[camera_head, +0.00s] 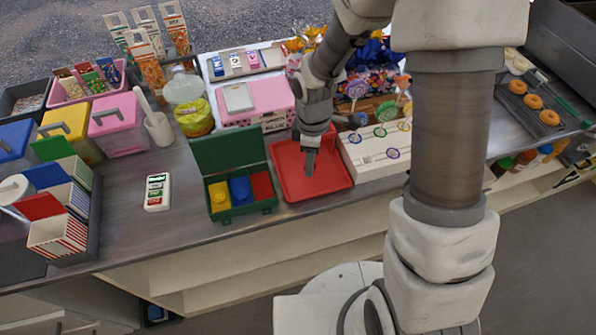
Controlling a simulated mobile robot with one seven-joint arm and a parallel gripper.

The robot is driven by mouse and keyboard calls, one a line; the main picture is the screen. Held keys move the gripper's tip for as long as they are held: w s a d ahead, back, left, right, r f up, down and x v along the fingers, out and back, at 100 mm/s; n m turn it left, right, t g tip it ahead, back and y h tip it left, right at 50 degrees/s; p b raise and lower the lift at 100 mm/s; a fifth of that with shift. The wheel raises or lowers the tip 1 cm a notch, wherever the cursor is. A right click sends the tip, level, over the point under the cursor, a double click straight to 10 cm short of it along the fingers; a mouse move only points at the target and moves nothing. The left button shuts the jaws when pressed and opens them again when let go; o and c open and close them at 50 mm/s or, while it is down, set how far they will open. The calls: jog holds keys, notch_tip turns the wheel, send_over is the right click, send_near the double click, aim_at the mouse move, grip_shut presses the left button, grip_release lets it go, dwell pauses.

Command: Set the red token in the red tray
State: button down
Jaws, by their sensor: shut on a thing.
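The red tray (335,181) lies on the counter just right of the green box. My gripper (309,173) points down over the middle of the tray, with its fingertips low, close to the tray floor. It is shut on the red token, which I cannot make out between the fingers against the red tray. I cannot tell whether the token touches the tray. The green box (215,215) stands open with its lid up. It has a yellow, a blue and a red section; the red section (262,186) shows no clear token.
A white rack with ring-marked slots (375,158) stands right beside the tray. A pink box (262,97) is behind it, and lollipops (357,90) stand behind the rack. A small white card device (157,192) lies left of the green box, with bare counter around it.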

aim_at(298, 180)
jog(key=a+f, duration=0.1)
jog(key=a, duration=0.1)
jog(key=shift+w+a+f, duration=0.35)
jog(key=shift+f, duration=2)
jog(key=shift+f+b, duration=0.25)
jog(key=shift+b, duration=0.05)
jog(key=shift+c, duration=2.4)
grip_release()
jog(key=shift+r, duration=0.1)
